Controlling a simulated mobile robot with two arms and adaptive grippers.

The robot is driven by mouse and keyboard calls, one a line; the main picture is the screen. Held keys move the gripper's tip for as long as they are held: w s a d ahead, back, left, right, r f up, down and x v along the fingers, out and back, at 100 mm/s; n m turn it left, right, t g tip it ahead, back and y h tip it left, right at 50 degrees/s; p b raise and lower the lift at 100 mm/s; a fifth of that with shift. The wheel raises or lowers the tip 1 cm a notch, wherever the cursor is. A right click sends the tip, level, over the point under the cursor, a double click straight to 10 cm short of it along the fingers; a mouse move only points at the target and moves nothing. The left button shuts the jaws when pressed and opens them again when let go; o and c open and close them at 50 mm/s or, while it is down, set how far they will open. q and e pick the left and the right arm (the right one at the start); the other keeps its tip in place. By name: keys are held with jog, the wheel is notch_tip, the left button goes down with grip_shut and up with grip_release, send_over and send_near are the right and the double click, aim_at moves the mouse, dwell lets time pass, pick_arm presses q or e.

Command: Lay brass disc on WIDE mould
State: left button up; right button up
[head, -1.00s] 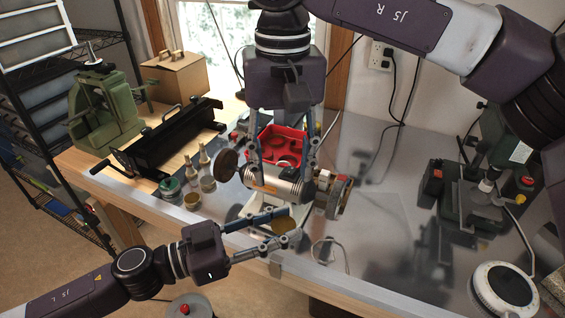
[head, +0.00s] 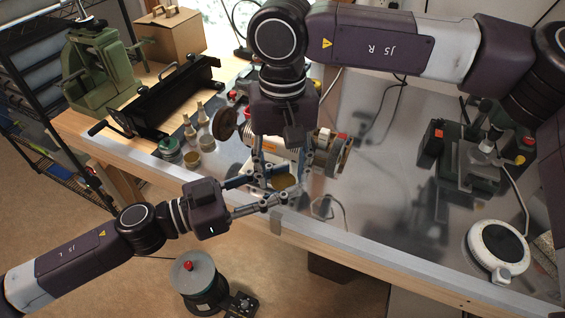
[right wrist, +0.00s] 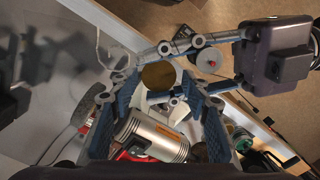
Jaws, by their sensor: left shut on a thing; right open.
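The brass disc (head: 284,181) is at the bench's front edge, in my left gripper (head: 267,189), which is shut on it. In the right wrist view the disc (right wrist: 158,75) shows as a flat round plate between the left fingers. My right gripper (head: 281,174) is open and points down, with its fingers on either side of the disc. The right wrist view shows its two blue-padded fingers (right wrist: 158,88) spread around the disc; I cannot tell whether they touch it. I cannot make out a mould marked WIDE.
A bench grinder with a silver motor (right wrist: 152,137) stands just behind the grippers, partly hidden. Small bottles and tins (head: 192,157) stand to its left, beside a black bending tool (head: 160,100). A white round dial device (head: 497,249) sits at the right. The middle-right bench top (head: 385,180) is fairly clear.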

jog(key=shift+c, duration=0.4)
jog(key=c, duration=0.8)
pick_arm(q)
jog(key=o, duration=1)
